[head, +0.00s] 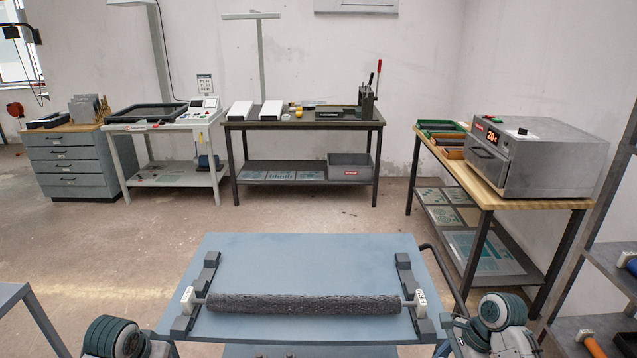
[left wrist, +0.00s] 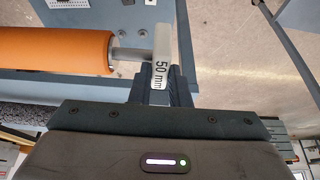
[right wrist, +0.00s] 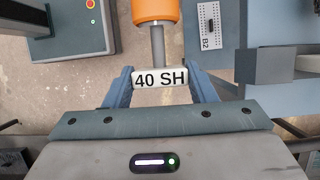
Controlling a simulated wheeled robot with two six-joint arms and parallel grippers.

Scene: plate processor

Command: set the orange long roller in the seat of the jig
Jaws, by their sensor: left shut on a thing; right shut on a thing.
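My left gripper (left wrist: 161,76) is shut on a white end block marked "50 mm" of an orange roller (left wrist: 68,50) in the left wrist view. My right gripper (right wrist: 160,80) is shut on a white end block marked "40 SH" at an orange roller end (right wrist: 155,11) in the right wrist view. The roller's middle is outside both wrist views, and no view shows its whole length. In the head view dark brackets (head: 404,264) stand at both sides of a blue tabletop (head: 310,258); I cannot tell whether they are the jig.
A dark, rough roller (head: 305,304) lies across the blue tabletop, with white end blocks at the brackets. Behind are a drawer cabinet (head: 75,165), a bench (head: 300,122) and a grey oven (head: 535,158) on a wooden table. A shelf rack (head: 605,262) stands right. Floor between is clear.

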